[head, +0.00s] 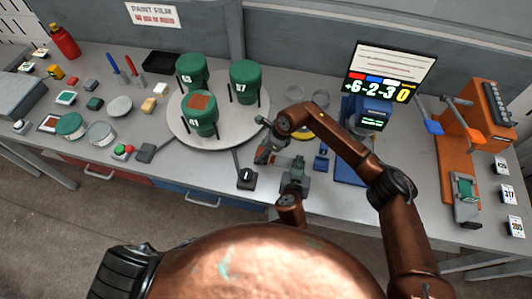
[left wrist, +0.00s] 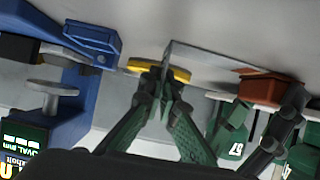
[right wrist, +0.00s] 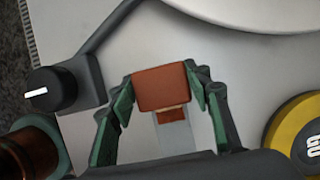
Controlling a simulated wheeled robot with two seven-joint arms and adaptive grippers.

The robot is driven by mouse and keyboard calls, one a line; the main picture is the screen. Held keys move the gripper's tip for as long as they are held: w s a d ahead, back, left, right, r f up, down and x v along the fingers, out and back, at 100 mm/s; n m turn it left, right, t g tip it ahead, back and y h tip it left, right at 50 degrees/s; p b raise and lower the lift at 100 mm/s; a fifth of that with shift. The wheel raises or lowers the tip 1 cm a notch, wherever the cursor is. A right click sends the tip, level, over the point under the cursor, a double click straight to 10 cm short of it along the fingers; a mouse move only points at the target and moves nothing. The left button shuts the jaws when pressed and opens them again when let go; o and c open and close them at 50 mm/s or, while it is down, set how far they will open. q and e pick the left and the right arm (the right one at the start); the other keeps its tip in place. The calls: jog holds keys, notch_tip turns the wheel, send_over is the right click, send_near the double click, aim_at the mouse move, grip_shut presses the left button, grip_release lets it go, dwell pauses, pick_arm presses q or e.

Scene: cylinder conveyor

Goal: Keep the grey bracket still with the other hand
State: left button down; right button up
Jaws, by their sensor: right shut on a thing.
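My right gripper (right wrist: 168,92) is shut on a red-brown block (right wrist: 162,87). A pale grey strip (right wrist: 176,136) shows just under the block; it looks like part of the grey bracket. In the left wrist view, a thin grey plate (left wrist: 205,58) runs from the red-brown block (left wrist: 262,91) towards my left gripper (left wrist: 160,85). The left fingertips are close together around the plate's far edge; I cannot tell whether they touch it. In the head view, my left gripper (head: 293,181) is just right of my right gripper (head: 265,152), low over the table's front part.
A yellow disc (right wrist: 294,132) lies close by. A black dial (head: 246,176) stands near the front edge. The round white turntable (head: 225,136) with green-topped containers is behind left. A blue stand (head: 352,170) is at right. My right forearm crosses above the table.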

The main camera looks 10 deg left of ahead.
aim_at(271, 159)
pick_arm(q)
jog(key=shift+s+f, duration=0.1)
jog(key=shift+f, duration=0.2)
pick_arm(e)
jog(key=shift+a+f, duration=0.1)
jog(key=shift+a, duration=0.45)
jog(key=shift+d, duration=2.4)
jog(key=shift+a, duration=0.15)
jog(key=shift+a, duration=2.25)
jog(key=shift+d, duration=2.4)
